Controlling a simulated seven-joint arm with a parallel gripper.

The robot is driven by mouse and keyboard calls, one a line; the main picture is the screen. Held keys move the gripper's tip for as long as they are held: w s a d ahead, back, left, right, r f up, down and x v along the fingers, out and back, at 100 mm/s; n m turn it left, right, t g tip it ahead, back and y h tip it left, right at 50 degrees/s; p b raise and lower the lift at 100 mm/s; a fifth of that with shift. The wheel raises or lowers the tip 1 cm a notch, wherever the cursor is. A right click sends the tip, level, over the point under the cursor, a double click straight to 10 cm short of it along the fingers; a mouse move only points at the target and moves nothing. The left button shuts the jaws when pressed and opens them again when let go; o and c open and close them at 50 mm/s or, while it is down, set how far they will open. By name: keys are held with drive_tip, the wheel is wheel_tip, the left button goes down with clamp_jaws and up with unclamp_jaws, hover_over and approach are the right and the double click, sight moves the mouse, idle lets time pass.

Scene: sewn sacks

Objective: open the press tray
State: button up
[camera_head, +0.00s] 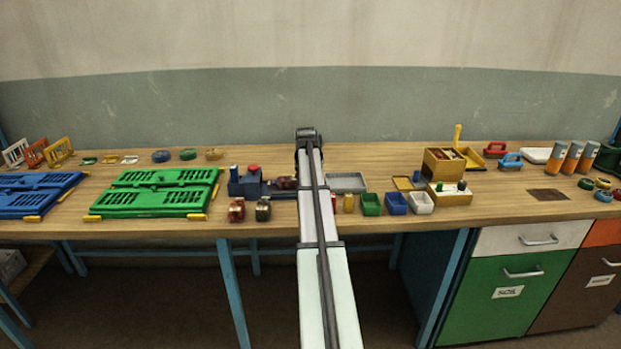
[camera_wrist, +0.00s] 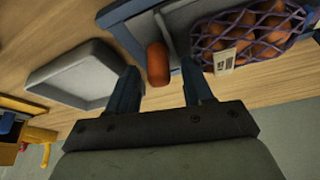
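The press (camera_head: 245,186) is a dark blue block with a red knob on top, left of my arm in the head view. Its low tray part runs right from it and carries a dark reddish sack. In the wrist view the press tray (camera_wrist: 210,12) has a blue and grey frame and an orange-brown handle (camera_wrist: 157,64). A net sack (camera_wrist: 250,38) of brown round things with a white tag lies in it. My gripper (camera_wrist: 160,82) is open, a finger on each side of the handle; I see gaps and cannot tell any contact. My arm hides the gripper in the head view.
A shallow grey tray (camera_head: 347,182) lies right of my arm. Small green, blue and white bins (camera_head: 396,203) stand at the front edge. Two small sacks (camera_head: 236,211) stand before the press. Green crates (camera_head: 155,193) lie left. A yellow-brown box stand (camera_head: 444,164) is right.

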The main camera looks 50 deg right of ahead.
drive_tip(key=v, duration=1.4)
drive_tip(key=shift+d, duration=0.15)
